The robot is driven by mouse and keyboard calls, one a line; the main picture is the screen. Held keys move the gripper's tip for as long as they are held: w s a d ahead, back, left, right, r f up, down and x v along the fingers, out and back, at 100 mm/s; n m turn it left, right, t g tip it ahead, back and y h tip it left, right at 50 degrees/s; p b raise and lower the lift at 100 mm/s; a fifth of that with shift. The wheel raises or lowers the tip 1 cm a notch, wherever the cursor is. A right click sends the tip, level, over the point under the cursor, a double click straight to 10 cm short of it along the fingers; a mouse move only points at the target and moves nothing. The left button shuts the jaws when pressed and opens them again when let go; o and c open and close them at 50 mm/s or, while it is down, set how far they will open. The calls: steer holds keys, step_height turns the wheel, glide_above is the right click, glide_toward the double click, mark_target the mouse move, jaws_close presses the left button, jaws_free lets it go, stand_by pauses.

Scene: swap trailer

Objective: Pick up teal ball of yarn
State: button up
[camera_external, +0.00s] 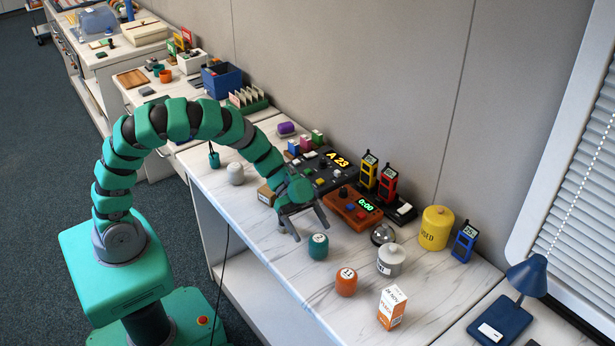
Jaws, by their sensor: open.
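A teal ball of yarn (318,246) with a pale round label sits on the white marbled counter, near its front edge. My gripper (309,225) is open just above and to the left of the ball in the picture, with its fingers pointing down and to the right. Nothing shows between the fingers. I cannot tell whether a finger touches the ball.
An orange ball (346,282), a grey lidded pot (390,260) and a small carton (392,307) stand to the right. Counter around the teal ball's front is clear.

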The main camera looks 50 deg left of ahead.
mark_target(319, 241)
steer(key=shift+b+x, duration=1.1)
steer(key=shift+x, duration=1.5)
steer(key=shift+w, duration=0.1)
steer(key=c, duration=1.1)
